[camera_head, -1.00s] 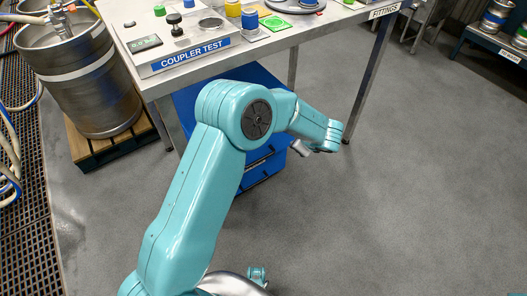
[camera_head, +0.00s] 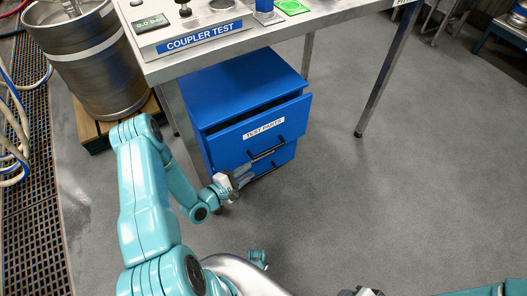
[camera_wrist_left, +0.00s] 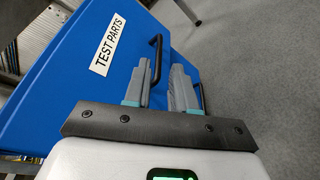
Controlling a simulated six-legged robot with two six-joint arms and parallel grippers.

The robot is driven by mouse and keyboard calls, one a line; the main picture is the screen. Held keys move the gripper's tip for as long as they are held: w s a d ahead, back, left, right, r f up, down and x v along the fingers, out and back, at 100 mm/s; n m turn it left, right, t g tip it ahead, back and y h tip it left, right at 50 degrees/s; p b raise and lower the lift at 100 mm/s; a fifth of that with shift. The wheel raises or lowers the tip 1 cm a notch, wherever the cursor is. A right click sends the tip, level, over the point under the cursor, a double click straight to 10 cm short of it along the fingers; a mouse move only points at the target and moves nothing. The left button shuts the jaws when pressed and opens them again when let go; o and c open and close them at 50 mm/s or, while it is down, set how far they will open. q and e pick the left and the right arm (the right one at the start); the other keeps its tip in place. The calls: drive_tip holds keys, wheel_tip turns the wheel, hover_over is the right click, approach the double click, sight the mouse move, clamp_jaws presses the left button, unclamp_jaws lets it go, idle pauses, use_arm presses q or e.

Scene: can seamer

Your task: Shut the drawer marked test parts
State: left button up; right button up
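The drawer marked test parts (camera_head: 225,146) is the upper drawer of a blue cabinet (camera_head: 245,82) under the bench. Its front stands out from the cabinet, with a dark gap along its top edge, so it is partly open. It has a white label and a black bar handle (camera_head: 267,152). My left gripper (camera_head: 245,175) is in front of the cabinet, low and near the drawer front's lower edge. In the left wrist view its two grey fingers (camera_wrist_left: 160,88) are apart with nothing between them; the drawer front (camera_wrist_left: 75,85) and handle (camera_wrist_left: 155,58) lie beyond. Contact is unclear.
A second drawer with its own handle sits below. The steel bench (camera_head: 290,27) overhangs the cabinet, with a leg (camera_head: 385,80) to the right. A keg (camera_head: 78,60) on a wooden pallet (camera_head: 95,135) stands left. Grey floor (camera_head: 400,190) in front and right is clear.

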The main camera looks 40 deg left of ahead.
sight(254, 147)
use_arm(q)
drive_tip(key=s+a+f+n+y, duration=0.1)
drive_tip(key=s+a+f, duration=0.1)
drive_tip(key=a, duration=0.1)
drive_tip(key=b+x, duration=0.4)
drive_tip(key=x, duration=1.1)
drive_tip(key=shift+f, duration=0.2)
drive_tip(key=shift+w, duration=0.35)
clamp_jaws()
drive_tip(key=shift+w+a+f+b, duration=0.1)
drive_tip(key=shift+a+f+b, duration=0.1)
drive_tip(key=shift+b, duration=0.1)
drive_tip(key=a+b, duration=0.1)
drive_tip(key=w+a+b, duration=0.1)
drive_tip(key=a, duration=0.1)
drive_tip(key=shift+w+a+b, duration=0.2)
drive_tip(key=shift+a+b, duration=0.05)
drive_tip(key=shift+b, duration=0.05)
drive_tip(key=shift+a+r, duration=0.2)
drive_tip(key=shift+r, duration=0.05)
